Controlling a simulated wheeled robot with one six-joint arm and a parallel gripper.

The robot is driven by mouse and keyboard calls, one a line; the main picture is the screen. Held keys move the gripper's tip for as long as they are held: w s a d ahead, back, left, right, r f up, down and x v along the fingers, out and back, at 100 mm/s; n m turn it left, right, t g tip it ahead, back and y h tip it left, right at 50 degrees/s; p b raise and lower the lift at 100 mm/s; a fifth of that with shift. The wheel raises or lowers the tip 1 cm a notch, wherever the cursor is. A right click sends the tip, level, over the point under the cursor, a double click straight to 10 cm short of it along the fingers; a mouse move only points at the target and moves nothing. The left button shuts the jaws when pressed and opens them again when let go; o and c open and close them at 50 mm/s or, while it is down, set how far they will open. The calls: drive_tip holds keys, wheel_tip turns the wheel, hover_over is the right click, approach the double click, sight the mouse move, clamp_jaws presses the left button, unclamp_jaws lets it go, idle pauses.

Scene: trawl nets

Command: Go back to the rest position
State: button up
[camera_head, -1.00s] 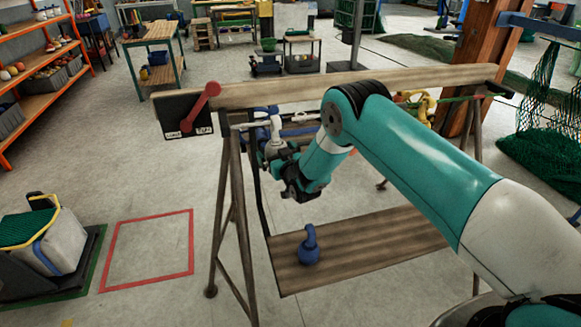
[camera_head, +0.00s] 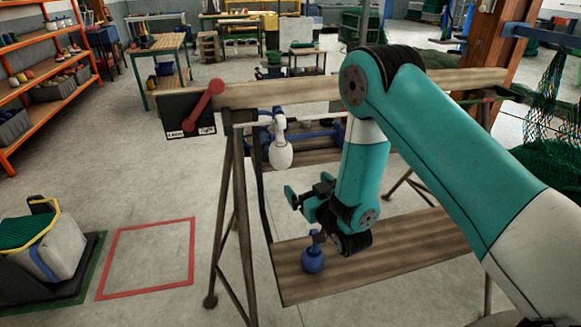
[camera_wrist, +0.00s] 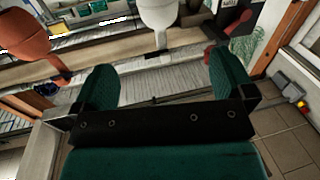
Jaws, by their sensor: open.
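My gripper (camera_head: 308,188) is below the top beam of the wooden stand, above the lower plank. In the wrist view its two green fingers stand wide apart, with nothing between them (camera_wrist: 162,88). A white float-like bulb (camera_head: 281,154) hangs under the beam, up and left of my gripper; a white rounded thing also shows beyond the fingers in the wrist view (camera_wrist: 160,14). My arm hides part of the beam and the rail behind it.
The top beam (camera_head: 270,95) carries a red lever (camera_head: 205,104) at its left end. A blue ringed weight (camera_head: 312,260) stands on the lower plank (camera_head: 390,250) close to my wrist. An orange bulb (camera_wrist: 28,38) shows at upper left. A red floor square (camera_head: 148,258) is empty.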

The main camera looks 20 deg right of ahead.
drive_tip(key=s+a+r+g+y, duration=0.2)
drive_tip(key=s+a+r+g, duration=0.4)
drive_tip(key=s+r+g, duration=0.5)
drive_tip(key=s+r+n+g, duration=0.2)
drive_tip(key=s+r+g, duration=0.1)
drive_tip(key=s, duration=0.7)
drive_tip(key=s+d+r+n+g+h, duration=0.1)
drive_tip(key=s+r+n+g, duration=0.1)
drive_tip(key=s+r, duration=0.4)
drive_tip(key=s+g, duration=0.1)
drive_tip(key=s, duration=0.4)
drive_tip(key=shift+s+d+g, duration=0.15)
drive_tip(key=shift+d+g, duration=0.1)
drive_tip(key=shift+g, duration=0.05)
